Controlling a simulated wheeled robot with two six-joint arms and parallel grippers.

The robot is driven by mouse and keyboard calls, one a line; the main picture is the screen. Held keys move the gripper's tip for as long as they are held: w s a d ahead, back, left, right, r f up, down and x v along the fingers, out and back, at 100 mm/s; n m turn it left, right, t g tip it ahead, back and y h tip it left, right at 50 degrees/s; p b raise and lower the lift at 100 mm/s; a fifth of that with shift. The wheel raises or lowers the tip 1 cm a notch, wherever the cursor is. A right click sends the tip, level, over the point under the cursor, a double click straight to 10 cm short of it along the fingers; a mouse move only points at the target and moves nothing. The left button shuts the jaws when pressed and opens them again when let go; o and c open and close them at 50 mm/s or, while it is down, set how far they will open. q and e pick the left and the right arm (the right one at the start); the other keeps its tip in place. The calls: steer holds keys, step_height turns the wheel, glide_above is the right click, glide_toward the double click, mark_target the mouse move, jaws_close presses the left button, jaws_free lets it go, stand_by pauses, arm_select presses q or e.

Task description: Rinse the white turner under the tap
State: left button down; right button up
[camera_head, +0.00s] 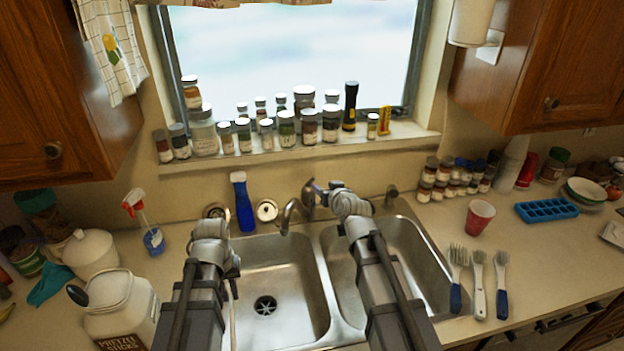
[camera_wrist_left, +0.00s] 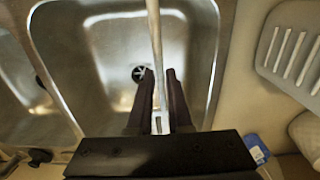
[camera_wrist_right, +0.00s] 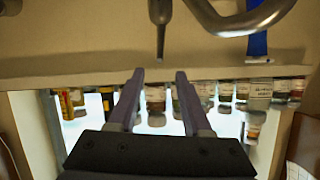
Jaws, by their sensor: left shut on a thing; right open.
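My left gripper (camera_head: 234,265) is shut on the thin white handle (camera_wrist_left: 157,60), which I take to be the white turner, above the left basin (camera_head: 290,285). The handle shows in the head view as a pale rod (camera_head: 232,312) running down towards the bottom edge. My right gripper (camera_head: 318,187) is open and empty at the back of the sink by the tap (camera_head: 290,208). In the right wrist view the tap's lever (camera_wrist_right: 160,30) is just beyond the open fingertips (camera_wrist_right: 160,75). No water shows from the spout (camera_wrist_right: 240,15).
A blue bottle (camera_head: 243,205) stands left of the tap. A pretzel jar (camera_head: 120,305) and spray bottle (camera_head: 152,240) stand left of the sink. Blue- and white-handled utensils (camera_head: 478,300), a red cup (camera_head: 480,215) and a blue tray (camera_head: 546,210) are on the right. The left basin is empty around its drain.

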mark_target(313, 181)
steer(key=b+x, duration=0.4)
steer(key=x, duration=0.8)
steer(key=shift+f, duration=0.1)
steer(key=shift+d, duration=0.1)
jaws_close()
stand_by(0.9)
